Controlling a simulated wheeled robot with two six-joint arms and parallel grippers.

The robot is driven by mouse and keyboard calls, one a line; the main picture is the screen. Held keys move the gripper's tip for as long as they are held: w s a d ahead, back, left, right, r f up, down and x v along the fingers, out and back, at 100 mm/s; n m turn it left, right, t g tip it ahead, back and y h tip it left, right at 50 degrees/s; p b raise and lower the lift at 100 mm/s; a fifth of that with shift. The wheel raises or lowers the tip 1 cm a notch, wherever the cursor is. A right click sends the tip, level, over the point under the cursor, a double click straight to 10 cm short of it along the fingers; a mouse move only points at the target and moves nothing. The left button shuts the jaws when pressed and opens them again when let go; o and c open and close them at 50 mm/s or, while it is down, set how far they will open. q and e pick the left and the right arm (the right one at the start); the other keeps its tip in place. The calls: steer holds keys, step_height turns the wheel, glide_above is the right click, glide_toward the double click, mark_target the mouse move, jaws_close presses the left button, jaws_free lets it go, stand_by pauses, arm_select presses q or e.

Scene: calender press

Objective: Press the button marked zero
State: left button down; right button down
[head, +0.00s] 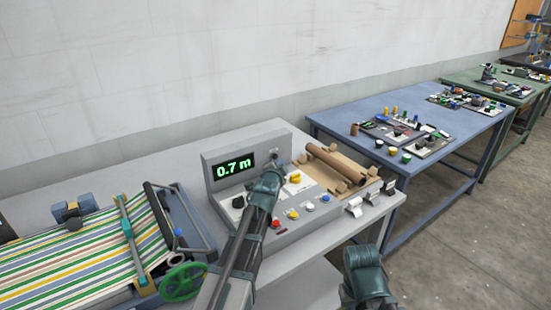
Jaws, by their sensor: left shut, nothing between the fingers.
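A grey control box with a green display (234,169) reading "0.7 m" stands on the grey bench. Its sloped front carries a red button (276,223), a yellow button (293,214), a white button (310,207) and a blue button (325,198). A larger yellow knob (295,178) and a black knob (238,202) sit higher up. I cannot read any zero mark. My left gripper (273,166) is shut and empty over the panel, between the display and the yellow knob; it hides part of the panel. Contact cannot be told. Only part of my right arm shows, lower right.
A brown roll (328,162) lies on a wooden cradle right of the panel. Striped fabric (85,255) and a green handwheel (183,281) are at left. A blue table (345,119) with small parts stands behind right. Open floor lies at right.

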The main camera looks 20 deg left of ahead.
arm_select(q)
steer(key=shift+w+a, duration=0.1)
stand_by(0.7)
steer(key=shift+w+a, duration=0.2)
steer(key=shift+a, duration=0.05)
steer(key=shift+w+a, duration=0.2)
steer(key=shift+a, duration=0.1)
stand_by(0.8)
stand_by(0.4)
steer(key=shift+s+d, duration=0.5)
steer(key=shift+d, duration=0.1)
steer(key=shift+d, duration=0.1)
steer(key=shift+s+d, duration=0.8)
steer(key=shift+d, duration=0.15)
steer(key=shift+s+d, duration=0.75)
steer(key=shift+d, duration=0.2)
